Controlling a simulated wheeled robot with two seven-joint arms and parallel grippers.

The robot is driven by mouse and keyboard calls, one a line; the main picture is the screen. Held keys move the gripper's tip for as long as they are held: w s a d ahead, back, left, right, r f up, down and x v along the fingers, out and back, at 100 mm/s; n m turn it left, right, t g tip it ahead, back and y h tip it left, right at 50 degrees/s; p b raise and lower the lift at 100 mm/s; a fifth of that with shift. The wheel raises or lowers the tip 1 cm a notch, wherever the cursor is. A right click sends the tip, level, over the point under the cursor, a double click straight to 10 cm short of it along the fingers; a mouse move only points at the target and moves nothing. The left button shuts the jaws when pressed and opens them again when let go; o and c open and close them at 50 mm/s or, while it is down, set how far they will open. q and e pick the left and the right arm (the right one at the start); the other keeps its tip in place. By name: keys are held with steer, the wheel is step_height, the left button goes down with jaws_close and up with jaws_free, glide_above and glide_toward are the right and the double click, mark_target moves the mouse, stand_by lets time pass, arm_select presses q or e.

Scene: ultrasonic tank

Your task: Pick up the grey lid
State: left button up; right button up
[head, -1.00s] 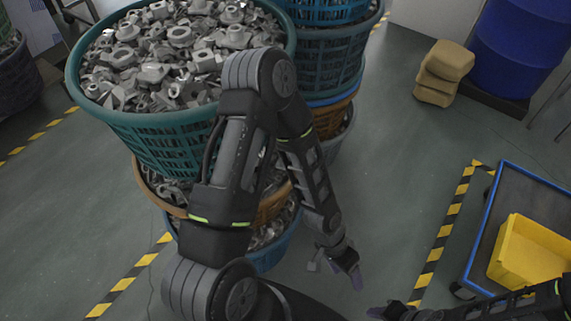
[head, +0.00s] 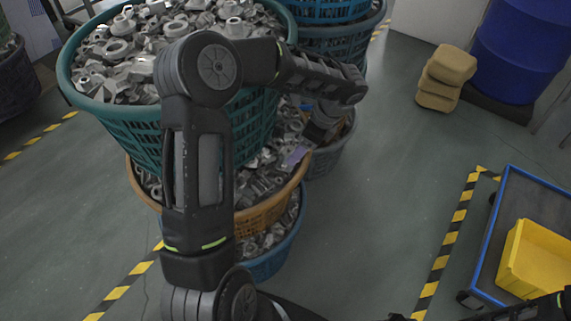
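I see no grey lid in the head view. My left arm rises from the bottom and bends over to the right. My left gripper (head: 298,155) hangs in front of the stacked baskets, its purple fingertip showing over the metal parts in the orange basket (head: 262,217). Whether it touches them I cannot tell, nor whether its fingers are apart. My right gripper (head: 399,317) shows only as a dark tip at the bottom edge, mostly cut off.
A green basket (head: 130,140) full of grey metal parts tops the near stack, above the orange one and a blue basket (head: 268,265). A blue-rimmed cart (head: 487,245) with a yellow bin (head: 515,262) stands at right. Brown sacks (head: 445,75) and a blue drum (head: 518,45) stand behind. Middle floor is clear.

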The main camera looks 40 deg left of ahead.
arm_select(q)
steer(key=shift+x, duration=1.25)
steer(key=shift+x, duration=2.65)
steer(key=shift+c, duration=0.4)
steer(key=c, duration=1.4)
